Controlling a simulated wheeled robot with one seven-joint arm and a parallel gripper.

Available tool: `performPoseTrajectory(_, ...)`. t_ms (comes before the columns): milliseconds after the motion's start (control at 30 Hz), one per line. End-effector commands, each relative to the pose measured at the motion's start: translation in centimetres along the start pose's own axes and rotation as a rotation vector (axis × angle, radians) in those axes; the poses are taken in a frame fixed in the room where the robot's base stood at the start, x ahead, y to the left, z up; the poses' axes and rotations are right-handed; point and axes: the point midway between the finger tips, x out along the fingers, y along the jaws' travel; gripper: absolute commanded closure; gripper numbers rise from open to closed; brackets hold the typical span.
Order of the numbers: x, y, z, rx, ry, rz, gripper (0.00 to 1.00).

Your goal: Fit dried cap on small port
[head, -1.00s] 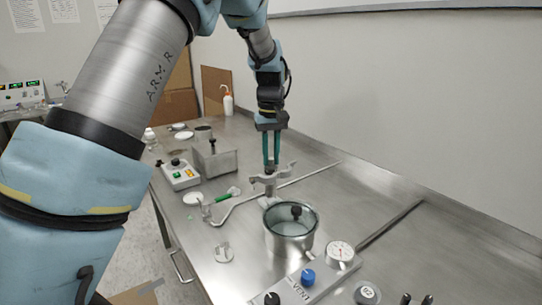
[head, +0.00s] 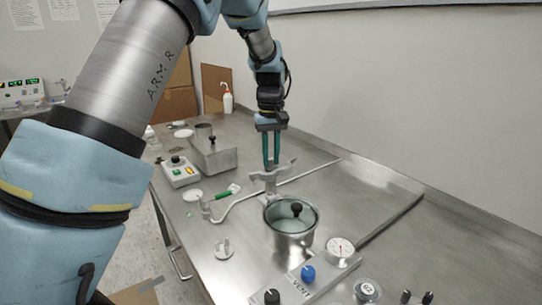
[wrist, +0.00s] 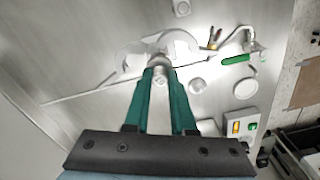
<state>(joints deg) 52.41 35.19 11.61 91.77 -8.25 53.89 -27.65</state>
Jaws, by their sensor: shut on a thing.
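My gripper (head: 271,166), with green fingers, points down over the steel table. It is shut on a small pale grey piece, probably the cap (wrist: 159,74), which shows between the fingertips in the wrist view (wrist: 160,80). Directly under the fingertips stands a grey metal fitting with curved arms (head: 270,180); its arms also spread around the tips in the wrist view (wrist: 133,55). The fingers hide part of its centre. I cannot tell whether the held piece touches the fitting, nor make out the small port for certain.
A lidded metal pot (head: 291,228) stands close in front, with a gauge (head: 340,247) and a blue vent knob (head: 308,274) nearer. A metal box (head: 213,157), a switch box (head: 180,172) and a green-handled tool (head: 226,193) lie left. The right side of the table is mostly clear.

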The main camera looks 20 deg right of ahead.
Motion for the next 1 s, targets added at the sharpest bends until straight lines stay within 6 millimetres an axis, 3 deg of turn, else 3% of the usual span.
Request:
performPoseTrajectory(167, -0.1, 0.0, 0.0, 0.000, 0.001, 0.001, 1.00)
performPoseTrajectory(200, -0.1, 0.0, 0.0, 0.000, 0.001, 0.001, 0.72)
performPoseTrajectory(467, -0.1, 0.0, 0.0, 0.000, 0.001, 0.000, 0.43)
performPoseTrajectory(767, -0.2, 0.0, 0.0, 0.000, 0.001, 0.001, 0.42)
performPoseTrajectory(1000, -3.3, 0.1, -0.1, 0.001, 0.004, 0.004, 0.42)
